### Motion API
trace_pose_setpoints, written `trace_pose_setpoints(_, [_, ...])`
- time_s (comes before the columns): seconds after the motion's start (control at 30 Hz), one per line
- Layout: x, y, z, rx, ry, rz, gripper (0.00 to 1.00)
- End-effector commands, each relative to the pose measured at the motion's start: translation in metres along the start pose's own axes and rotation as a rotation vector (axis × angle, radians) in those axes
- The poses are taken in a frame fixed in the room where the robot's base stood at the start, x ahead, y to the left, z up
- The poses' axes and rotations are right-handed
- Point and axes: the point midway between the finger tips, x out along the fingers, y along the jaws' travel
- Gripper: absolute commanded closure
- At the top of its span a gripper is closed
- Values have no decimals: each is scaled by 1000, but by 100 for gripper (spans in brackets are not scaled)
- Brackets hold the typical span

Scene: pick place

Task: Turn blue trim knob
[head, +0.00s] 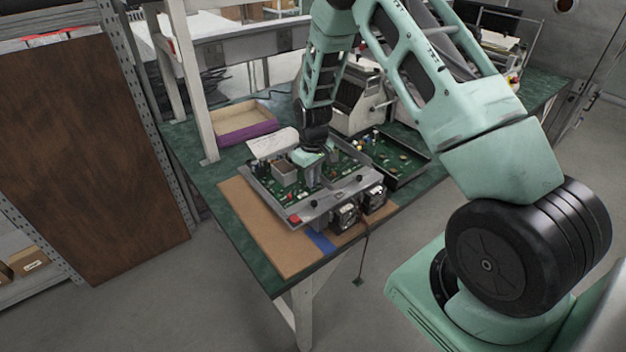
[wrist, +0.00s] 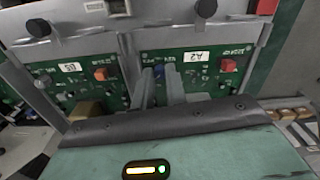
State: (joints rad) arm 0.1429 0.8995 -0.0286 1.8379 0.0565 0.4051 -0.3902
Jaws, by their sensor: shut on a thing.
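The blue trim knob (wrist: 159,70) shows in the wrist view as a small blue bit on a green circuit board (wrist: 195,72), below an upside-down "A2" label. My gripper (wrist: 161,75) points down at the board, its two grey fingers close around the blue knob. They are shut on it and hide most of it. In the head view my gripper (head: 311,180) reaches down into the open metal chassis (head: 262,192) on the bench. The knob itself is hidden there, and its turn angle cannot be told.
Beside the fingers are an orange-red knob (wrist: 101,73) and a red part (wrist: 228,65) on the boards. The chassis edge has black knobs (wrist: 206,8) and a red button (head: 294,219). A second open board tray (head: 405,160) stands right; a purple-sided box (head: 245,122) stands behind.

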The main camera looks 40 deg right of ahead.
Motion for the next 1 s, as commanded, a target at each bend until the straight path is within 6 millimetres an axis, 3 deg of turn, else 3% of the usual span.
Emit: trace_pose_setpoints(1.0, [-1, 0, 0, 965, 0, 1, 100])
